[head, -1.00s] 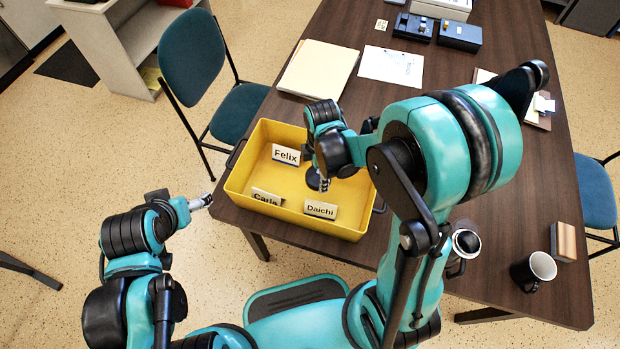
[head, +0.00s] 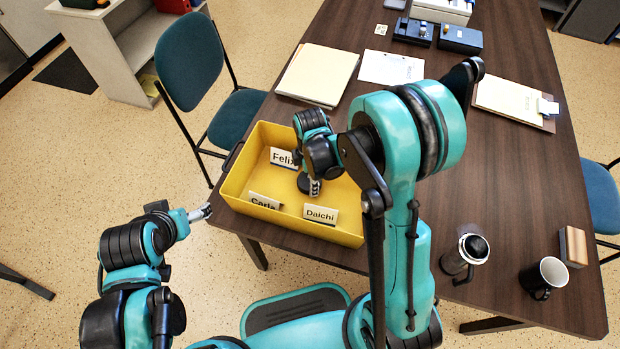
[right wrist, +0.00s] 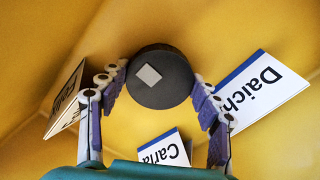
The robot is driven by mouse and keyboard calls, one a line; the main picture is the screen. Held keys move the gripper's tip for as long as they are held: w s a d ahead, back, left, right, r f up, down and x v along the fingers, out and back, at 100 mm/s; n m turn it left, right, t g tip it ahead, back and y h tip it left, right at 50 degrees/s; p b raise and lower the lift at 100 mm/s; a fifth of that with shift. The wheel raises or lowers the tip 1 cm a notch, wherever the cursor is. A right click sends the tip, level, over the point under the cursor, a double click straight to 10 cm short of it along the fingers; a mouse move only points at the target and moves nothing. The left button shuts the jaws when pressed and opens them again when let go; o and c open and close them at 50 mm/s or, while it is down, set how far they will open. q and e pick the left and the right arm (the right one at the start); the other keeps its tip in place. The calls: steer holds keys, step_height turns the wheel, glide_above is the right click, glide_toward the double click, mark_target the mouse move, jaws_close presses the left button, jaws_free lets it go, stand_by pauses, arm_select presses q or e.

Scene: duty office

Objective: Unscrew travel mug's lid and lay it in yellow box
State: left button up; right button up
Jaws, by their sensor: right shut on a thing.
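The travel mug (head: 459,263) stands upright at the table's front right, beside my right arm, with a steel rim and a dark open top. Its round black lid (right wrist: 160,80) is between the fingers of my right gripper (right wrist: 158,88), which is shut on it. In the head view this gripper (head: 314,188) is inside the yellow box (head: 291,228), low over its floor. I cannot tell whether the lid touches the floor. My left gripper (head: 201,212) is beside the box's left front corner, off the table edge; its fingers are too small to judge.
Name cards Felix (head: 283,157), Carla (head: 265,201) and Daichi (head: 321,215) stand in the box around the lid. A black mug (head: 543,277) and a wooden block (head: 573,246) are at the right. Folders (head: 318,74) lie behind the box.

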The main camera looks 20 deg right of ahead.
steer(key=o, duration=1.3)
steer(key=shift+f, duration=0.15)
steer(key=shift+c, duration=0.2)
step_height(320, 180, up, 11)
steer(key=p, duration=0.5)
steer(key=s+d+r+m+t, duration=0.3)
steer(key=s+r+m+t, duration=0.4)
steer(key=s+r+m, duration=0.5)
steer(key=m, duration=0.5)
steer(key=shift+d+r+m, duration=0.3)
steer(key=shift+r+m, duration=0.1)
